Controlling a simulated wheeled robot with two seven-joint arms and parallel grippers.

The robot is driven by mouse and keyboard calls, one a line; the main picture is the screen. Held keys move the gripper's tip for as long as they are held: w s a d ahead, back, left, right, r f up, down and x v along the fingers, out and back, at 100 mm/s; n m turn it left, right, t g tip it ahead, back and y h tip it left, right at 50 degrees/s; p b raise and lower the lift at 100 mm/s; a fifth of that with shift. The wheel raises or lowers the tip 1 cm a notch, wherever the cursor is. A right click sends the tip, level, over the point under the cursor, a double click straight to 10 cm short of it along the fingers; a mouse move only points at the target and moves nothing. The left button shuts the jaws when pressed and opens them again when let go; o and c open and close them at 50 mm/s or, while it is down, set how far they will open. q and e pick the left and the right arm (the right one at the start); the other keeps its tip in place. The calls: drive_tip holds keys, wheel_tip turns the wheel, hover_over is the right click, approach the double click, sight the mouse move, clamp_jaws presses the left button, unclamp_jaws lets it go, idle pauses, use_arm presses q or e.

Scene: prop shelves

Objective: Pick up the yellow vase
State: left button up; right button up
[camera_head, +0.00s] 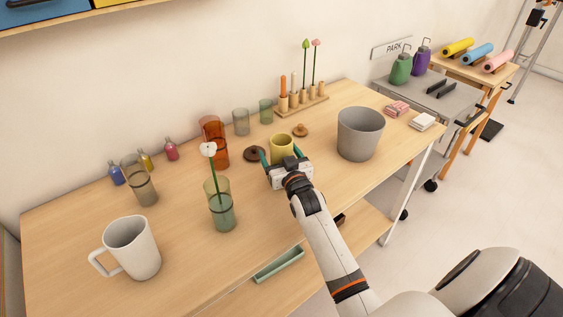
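The yellow vase (282,145) is a short cup-like vessel standing upright near the middle of the wooden table. My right gripper (282,157) reaches in from the lower right, with one teal finger on each side of the vase. The fingers are spread wide, and the left one seems slightly apart from the vase. The gripper body hides the vase's lower front. My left gripper is not in view.
A brown lid (254,154) lies left of the vase, and a small knobbed lid (300,130) behind it. An orange glass (215,145), a green glass with a flower (222,212) and a grey bucket (361,135) stand nearby. A white mug (134,248) stands front left.

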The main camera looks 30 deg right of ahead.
drive_tip(key=shift+w, duration=0.3)
drive_tip(key=shift+s, duration=0.1)
drive_tip(key=shift+c, duration=1.1)
drive_tip(key=shift+r, duration=0.1)
drive_tip(key=c, duration=1.1)
wheel_tip(320, 180, up, 10)
drive_tip(key=shift+c, duration=0.2)
